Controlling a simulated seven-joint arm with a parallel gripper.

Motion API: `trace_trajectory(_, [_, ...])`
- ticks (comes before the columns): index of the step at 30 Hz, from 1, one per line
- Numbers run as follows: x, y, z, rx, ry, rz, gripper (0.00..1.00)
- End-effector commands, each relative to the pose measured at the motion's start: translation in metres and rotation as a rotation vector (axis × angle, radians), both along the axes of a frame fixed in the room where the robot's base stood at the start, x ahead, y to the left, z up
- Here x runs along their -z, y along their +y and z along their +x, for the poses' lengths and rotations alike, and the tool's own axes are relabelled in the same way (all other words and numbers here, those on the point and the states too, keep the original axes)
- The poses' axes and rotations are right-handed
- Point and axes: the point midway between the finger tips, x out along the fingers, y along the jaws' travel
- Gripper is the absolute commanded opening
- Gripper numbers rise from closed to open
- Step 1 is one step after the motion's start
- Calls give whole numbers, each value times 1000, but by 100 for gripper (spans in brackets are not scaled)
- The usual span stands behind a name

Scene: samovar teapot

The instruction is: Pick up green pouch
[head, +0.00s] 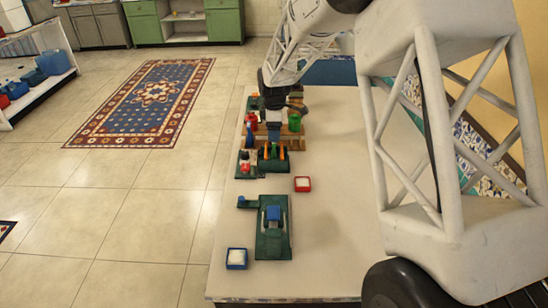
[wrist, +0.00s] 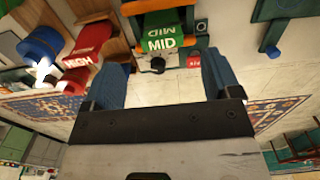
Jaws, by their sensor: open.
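The green pouch (wrist: 172,25), printed MID, is in the wrist view at top centre. It rests in a holder with orange parts (wrist: 201,44) at its side. My gripper (wrist: 162,78) is open, its two blue fingers wide apart. In this view the pouch lies beyond the fingertips and between their lines, with the gap between the fingers empty. In the head view my gripper (head: 274,116) hangs over the far part of the table, partly hidden by its own wrist. The green holder with orange posts (head: 285,151) stands just nearer there; the pouch itself is not clear.
A red pouch (wrist: 88,45) printed HIGH and a blue spool-like part (wrist: 40,46) lie left of my fingers. A dark green stand (head: 272,240), a blue tray (head: 237,266) and a red tray (head: 302,190) are nearer. The table's right side (head: 335,240) is clear.

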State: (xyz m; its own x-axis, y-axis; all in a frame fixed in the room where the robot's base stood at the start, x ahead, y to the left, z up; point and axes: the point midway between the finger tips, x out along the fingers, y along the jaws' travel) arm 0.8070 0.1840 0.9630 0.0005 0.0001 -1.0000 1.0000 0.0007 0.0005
Motion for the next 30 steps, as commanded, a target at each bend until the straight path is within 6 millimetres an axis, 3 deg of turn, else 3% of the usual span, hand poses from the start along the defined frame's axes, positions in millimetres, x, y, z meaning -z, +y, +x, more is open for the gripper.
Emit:
trace_trajectory(9, [23, 0, 0, 0, 1, 0, 83])
trace_trajectory(23, [29, 0, -1, 1, 2, 0, 83])
trace_trajectory(30, [52, 0, -3, 0, 3, -1, 83])
